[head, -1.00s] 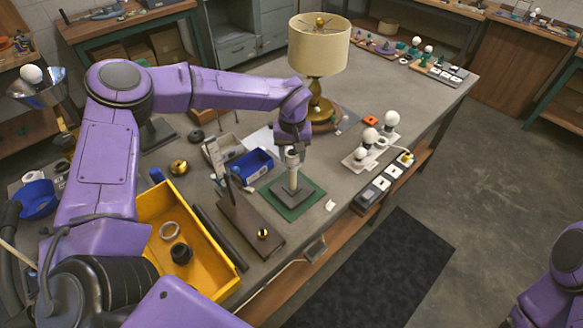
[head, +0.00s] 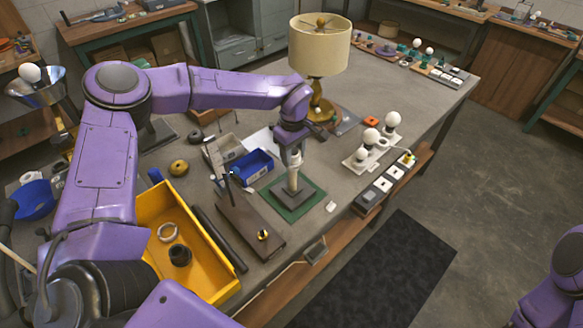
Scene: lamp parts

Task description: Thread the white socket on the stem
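The stem (head: 293,183) stands upright on a dark square base (head: 292,194) on a green mat (head: 314,206) near the table's front edge. The white socket (head: 295,159) is at the top of the stem, small in view and partly hidden by my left gripper. My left gripper (head: 292,156) points down over the socket, its grey fingers apart on either side of the socket's top. It looks open. How far the socket sits on the stem cannot be told. My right gripper is out of view; only part of my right arm shows at the lower right.
A blue bin (head: 252,167) stands left of the mat, and a brown fixture (head: 249,226) with an upright post is in front of it. A yellow tray (head: 207,278) holds rings. A lamp (head: 319,48) stands behind, white bulbs (head: 371,136) at right.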

